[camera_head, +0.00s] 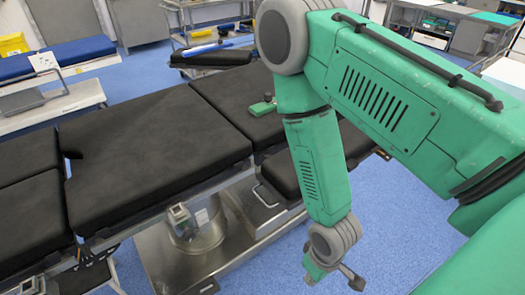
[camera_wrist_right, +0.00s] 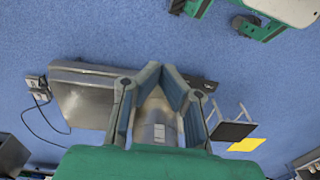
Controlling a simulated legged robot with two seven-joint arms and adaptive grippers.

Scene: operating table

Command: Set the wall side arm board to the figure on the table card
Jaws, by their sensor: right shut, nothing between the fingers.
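The operating table has black pads (camera_head: 150,140) and runs across the left and middle of the head view. A black arm board (camera_head: 215,57) sticks out from its far side, with a blue strip along it. Another black padded board (camera_head: 283,172) is on the near side, partly behind my right arm. A small white card (camera_head: 44,61) stands at the far left; its figure is too small to read. My right gripper (camera_head: 345,278) hangs over the floor at the near side, apart from the boards. In the wrist view its fingertips (camera_wrist_right: 163,70) are together and empty. My left gripper is not in view.
A metal trolley with a blue top (camera_head: 62,58) stands beyond the table. A small green object (camera_head: 262,106) lies on the table pad. The steel table base (camera_head: 185,250) stands below. Blue floor (camera_head: 400,235) is open at the right. The wrist view shows a small step stool (camera_wrist_right: 233,129).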

